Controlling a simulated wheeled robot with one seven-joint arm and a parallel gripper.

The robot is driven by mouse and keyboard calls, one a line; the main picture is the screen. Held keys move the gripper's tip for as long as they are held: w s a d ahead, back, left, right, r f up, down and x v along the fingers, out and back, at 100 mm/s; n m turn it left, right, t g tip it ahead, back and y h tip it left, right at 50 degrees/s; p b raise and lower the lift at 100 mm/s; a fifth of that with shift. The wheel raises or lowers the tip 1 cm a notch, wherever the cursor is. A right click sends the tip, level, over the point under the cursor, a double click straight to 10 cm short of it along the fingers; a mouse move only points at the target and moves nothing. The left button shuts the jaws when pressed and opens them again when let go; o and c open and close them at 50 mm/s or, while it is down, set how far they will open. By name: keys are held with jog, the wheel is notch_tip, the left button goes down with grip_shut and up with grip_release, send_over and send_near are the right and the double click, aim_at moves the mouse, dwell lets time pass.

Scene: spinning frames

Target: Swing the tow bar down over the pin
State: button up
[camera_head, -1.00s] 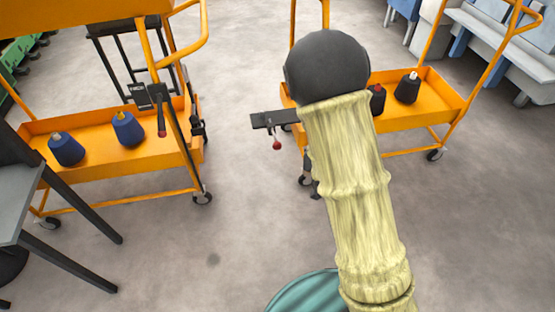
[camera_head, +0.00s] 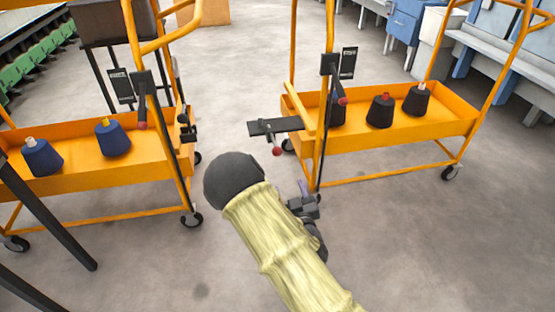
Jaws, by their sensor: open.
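A flat black bar (camera_head: 262,127), which looks like the tow bar, sticks out level to the left from the near end of the right orange cart (camera_head: 400,140). A red knob (camera_head: 277,151) hangs under it. A small black fitting (camera_head: 187,130) on the right end of the left orange cart (camera_head: 75,178) may hold the pin; the pin itself is too small to make out. My gripper (camera_head: 304,192) is below and right of the bar in the picture, near the right cart's corner post, apart from the knob. It is open, and its fingers are small and partly hidden by my arm.
Yarn cones sit in both trays. Dark table legs (camera_head: 55,215) stand at lower left. Clear floor (camera_head: 225,110) lies between the carts.

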aim_at(277, 154)
jog(key=shift+w, duration=0.1)
jog(key=b+x, duration=0.6)
jog(key=x, duration=1)
jog(key=shift+f, duration=0.15)
jog(key=shift+w+a+b, duration=0.2)
jog(key=shift+w+b, duration=0.15)
jog(key=shift+w, duration=0.25)
